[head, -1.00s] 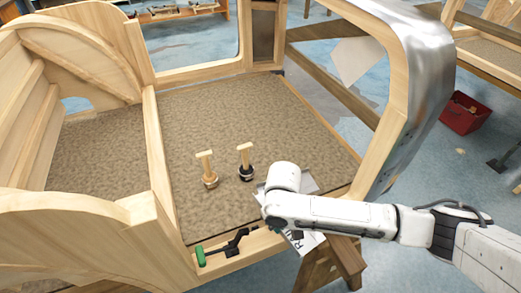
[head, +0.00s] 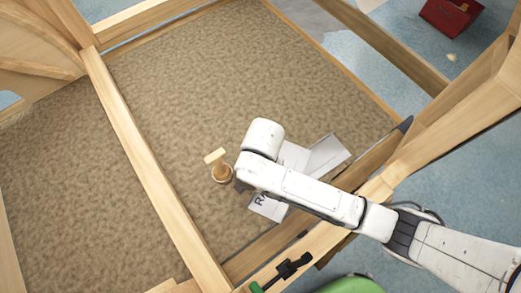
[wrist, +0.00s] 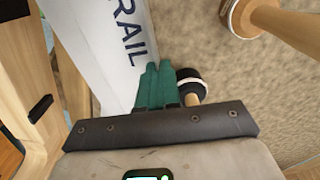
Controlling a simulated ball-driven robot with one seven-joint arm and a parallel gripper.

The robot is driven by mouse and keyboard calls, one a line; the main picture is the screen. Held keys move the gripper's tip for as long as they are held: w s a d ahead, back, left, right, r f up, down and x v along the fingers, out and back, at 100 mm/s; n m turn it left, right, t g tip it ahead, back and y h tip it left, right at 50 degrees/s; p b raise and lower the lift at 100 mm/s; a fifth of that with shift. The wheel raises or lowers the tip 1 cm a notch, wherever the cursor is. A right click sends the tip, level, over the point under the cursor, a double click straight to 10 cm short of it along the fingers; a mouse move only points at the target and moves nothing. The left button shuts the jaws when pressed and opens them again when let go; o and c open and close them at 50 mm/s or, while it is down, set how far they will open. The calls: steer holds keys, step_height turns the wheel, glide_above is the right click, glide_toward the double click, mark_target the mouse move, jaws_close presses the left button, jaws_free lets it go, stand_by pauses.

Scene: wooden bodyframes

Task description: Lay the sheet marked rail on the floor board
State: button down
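The white sheet (wrist: 118,45) marked RAIL lies under my fingertips in the wrist view. In the head view, its lettered end (head: 268,204) shows below my arm and a pale part (head: 322,155) shows above it; my arm hides the middle. My gripper (wrist: 158,68) has its teal fingers together at the sheet's edge, seemingly pinching it. The sheet is over the brown speckled floor board (head: 200,80), inside the sill; I cannot tell whether it touches the board.
A wooden-handled weight (head: 220,170) stands on the board left of my arm. A black-ringed one (wrist: 189,85) is close beside my fingers. A wooden sill (head: 262,250) with a black clamp (head: 290,266) borders the near side. The board's far part is clear.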

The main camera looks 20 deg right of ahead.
mark_target(245, 202)
steer(key=s+a+m, duration=0.3)
steer(key=a+m, duration=0.3)
steer(key=a, duration=0.2)
steer(key=f, duration=0.4)
steer(key=f+b, duration=0.1)
steer(key=f, duration=0.4)
steer(key=shift+w+d, duration=0.15)
steer(key=shift+d, duration=0.05)
steer(key=shift+f, duration=0.1)
steer(key=c, duration=1.4)
jaws_free()
steer(key=shift+o, duration=0.2)
step_height(245, 202, up, 12)
